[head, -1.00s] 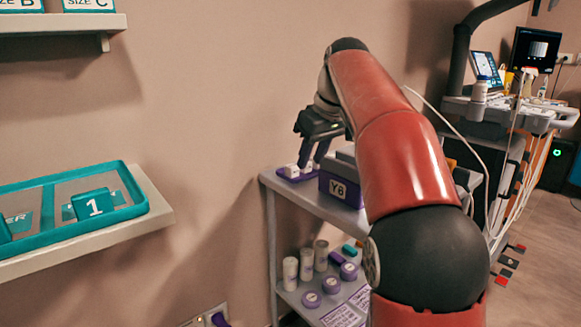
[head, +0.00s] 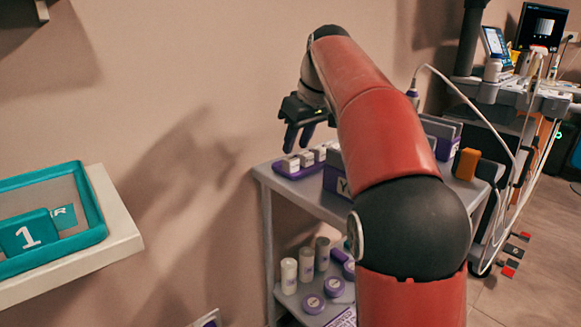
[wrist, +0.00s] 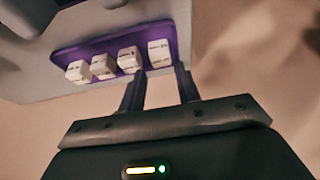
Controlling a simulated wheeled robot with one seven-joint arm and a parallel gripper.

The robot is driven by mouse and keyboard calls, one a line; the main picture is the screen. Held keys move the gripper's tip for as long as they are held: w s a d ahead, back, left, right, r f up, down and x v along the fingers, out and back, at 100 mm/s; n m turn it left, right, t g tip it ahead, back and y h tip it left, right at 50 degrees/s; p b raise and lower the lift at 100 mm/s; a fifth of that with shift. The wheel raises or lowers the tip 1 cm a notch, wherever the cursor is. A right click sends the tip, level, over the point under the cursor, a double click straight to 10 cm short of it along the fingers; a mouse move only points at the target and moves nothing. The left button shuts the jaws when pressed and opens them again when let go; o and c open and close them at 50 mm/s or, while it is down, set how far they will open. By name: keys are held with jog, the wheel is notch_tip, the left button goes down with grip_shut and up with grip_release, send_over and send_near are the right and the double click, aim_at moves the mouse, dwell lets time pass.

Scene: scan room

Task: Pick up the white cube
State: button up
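Several white cubes stand in a row on a small purple tray (wrist: 108,40), on the grey top of a cart. In the head view the near-left cube (head: 290,164) and the one beside it (head: 306,158) show clearly. My gripper (head: 297,147) is above the tray, its dark fingers pointing down, apart from the cubes. In the wrist view my gripper (wrist: 161,72) is open and empty. The rightmost cube (wrist: 159,53) lies just beyond the fingertips, in line with the gap between them. Which cube the task means, I cannot tell.
A purple box marked Y (head: 337,181) stands close right of the tray, partly behind my arm. An orange block (head: 467,164) is further right. Tubes (head: 289,275) stand on the lower shelf. A wall shelf (head: 125,235) with a teal tray is at left.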

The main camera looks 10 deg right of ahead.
aim_at(291, 158)
jog(key=b+x, duration=0.1)
jog(key=x, duration=0.3)
jog(key=shift+a+f, duration=0.1)
jog(key=shift+f, duration=0.1)
jog(key=shift+r, duration=0.1)
jog(key=shift+c, duration=0.2)
jog(key=c, duration=0.6)
jog(key=shift+o, duration=0.2)
jog(key=shift+r, duration=0.1)
notch_tip(291, 158, up, 20)
jog(key=p, duration=1)
jog(key=shift+p, duration=0.4)
